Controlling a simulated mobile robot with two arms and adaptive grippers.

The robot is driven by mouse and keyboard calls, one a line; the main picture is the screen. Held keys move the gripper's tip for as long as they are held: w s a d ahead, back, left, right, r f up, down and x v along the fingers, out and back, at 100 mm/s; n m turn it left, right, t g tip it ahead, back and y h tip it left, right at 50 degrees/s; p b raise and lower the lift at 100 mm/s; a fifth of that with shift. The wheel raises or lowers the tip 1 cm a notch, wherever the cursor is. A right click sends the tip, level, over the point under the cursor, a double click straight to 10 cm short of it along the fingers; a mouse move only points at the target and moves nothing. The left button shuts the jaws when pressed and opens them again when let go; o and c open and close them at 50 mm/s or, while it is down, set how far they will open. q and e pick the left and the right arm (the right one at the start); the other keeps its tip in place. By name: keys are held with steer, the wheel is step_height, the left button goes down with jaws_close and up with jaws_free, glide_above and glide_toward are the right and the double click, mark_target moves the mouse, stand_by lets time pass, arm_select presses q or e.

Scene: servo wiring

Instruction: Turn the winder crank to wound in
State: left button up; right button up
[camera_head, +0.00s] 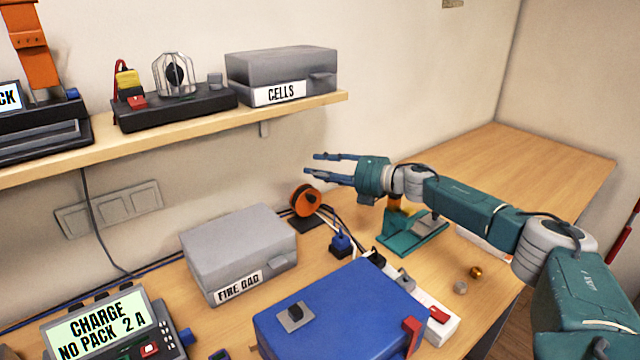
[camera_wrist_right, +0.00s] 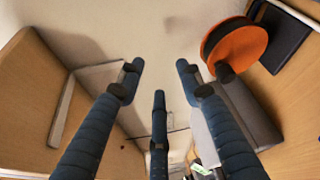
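The winder is an orange spool (camera_head: 306,200) on a dark base (camera_head: 306,224), on the bench near the wall. In the right wrist view its orange disc (camera_wrist_right: 236,46) shows at the upper right, with a small dark knob (camera_wrist_right: 225,72) at its lower edge, which may be the crank handle. The crank's angle is not clear. My right gripper (camera_head: 322,166) is above and slightly right of the spool, apart from it. Its blue fingers are spread and empty; they also show in the right wrist view (camera_wrist_right: 159,72). My left gripper is not in view.
A grey FIRE BAG box (camera_head: 235,240) stands left of the winder. A blue case (camera_head: 340,325) lies in front, with a blue connector (camera_head: 342,243) behind it. A teal stand (camera_head: 410,238) is below my right arm. The shelf (camera_head: 310,105) overhangs at the upper left.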

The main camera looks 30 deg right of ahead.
steer(key=shift+r, duration=0.25)
